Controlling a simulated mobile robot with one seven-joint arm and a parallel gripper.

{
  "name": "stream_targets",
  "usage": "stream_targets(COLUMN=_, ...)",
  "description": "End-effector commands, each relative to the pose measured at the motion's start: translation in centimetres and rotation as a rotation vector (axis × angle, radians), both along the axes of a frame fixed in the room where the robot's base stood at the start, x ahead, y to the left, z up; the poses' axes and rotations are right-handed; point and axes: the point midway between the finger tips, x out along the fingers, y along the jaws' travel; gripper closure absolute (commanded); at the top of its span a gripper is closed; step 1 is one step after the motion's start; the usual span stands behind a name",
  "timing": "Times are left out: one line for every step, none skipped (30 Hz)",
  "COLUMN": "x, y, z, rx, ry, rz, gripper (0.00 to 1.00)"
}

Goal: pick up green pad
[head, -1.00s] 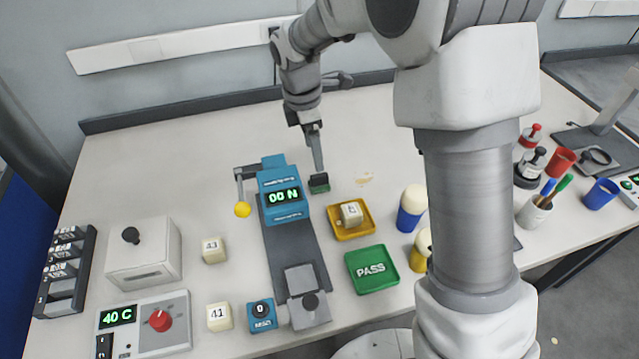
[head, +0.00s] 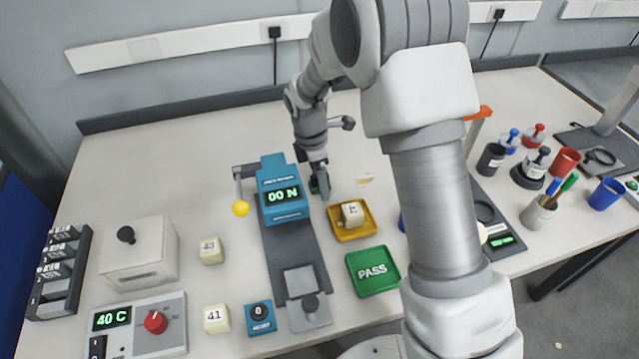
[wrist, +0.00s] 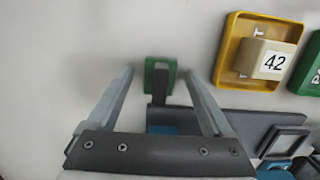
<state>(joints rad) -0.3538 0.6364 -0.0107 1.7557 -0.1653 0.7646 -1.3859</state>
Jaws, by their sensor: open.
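The green pad (wrist: 172,75) lies on the bench and shows in the wrist view with a dark upright piece over its middle. In the head view the pad (head: 313,187) is a small dark green patch beside the blue force tester, mostly hidden by my gripper. My gripper (wrist: 158,73) is open, with one finger to each side of the pad in the wrist view and clear gaps between. In the head view my gripper (head: 322,190) is down close to the pad. I cannot tell the exact height of the fingertips above the bench.
The blue tester (head: 283,212) reading "00 N" stands just left of my gripper. A yellow tray (head: 368,231) with a block marked 42 (wrist: 274,62) is close on the right. A green PASS tray (head: 388,283) lies nearer. The bench behind is clear.

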Motion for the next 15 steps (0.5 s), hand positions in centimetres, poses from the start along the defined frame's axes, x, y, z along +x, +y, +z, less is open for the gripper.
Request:
stream_targets(x=0.01, y=0.0, z=0.07, rx=0.0, ry=0.0, rz=0.0, gripper=0.15)
stream_targets(x=0.01, y=0.0, z=0.07, rx=0.0, ry=0.0, rz=0.0, gripper=0.15)
stream_targets(x=0.0, y=0.0, z=0.07, rx=0.0, ry=0.0, rz=0.0, gripper=0.17)
stream_targets(x=0.0, y=0.0, z=0.07, rx=0.0, ry=0.0, rz=0.0, gripper=0.22)
stream_targets(x=0.0, y=0.0, z=0.07, rx=0.0, ry=0.0, rz=0.0, gripper=0.28)
stream_targets(x=0.0, y=-0.01, z=0.08, rx=0.0, ry=0.0, rz=0.0, gripper=0.35)
stream_targets(x=0.0, y=0.0, z=0.08, rx=0.0, ry=0.0, rz=0.0, gripper=0.4)
stream_targets(x=0.0, y=-0.01, z=0.08, rx=0.0, ry=0.0, rz=0.0, gripper=0.46)
stream_targets(x=0.0, y=-0.01, z=0.08, rx=0.0, ry=0.0, rz=0.0, gripper=0.53)
stream_targets(x=0.0, y=-0.01, z=0.09, rx=0.0, ry=0.0, rz=0.0, gripper=0.58)
stream_targets(x=0.0, y=-0.01, z=0.08, rx=0.0, ry=0.0, rz=-0.001, gripper=0.64)
stream_targets(x=0.0, y=-0.01, z=0.09, rx=0.0, ry=0.0, rz=0.0, gripper=0.71)
stream_targets(x=0.0, y=-0.01, z=0.09, rx=0.0, ry=0.0, rz=-0.001, gripper=0.76)
stream_targets(x=0.0, y=-0.01, z=0.09, rx=0.0, ry=0.0, rz=-0.001, gripper=0.82)
stream_targets(x=0.0, y=-0.01, z=0.09, rx=0.0, ry=0.0, rz=-0.001, gripper=0.89)
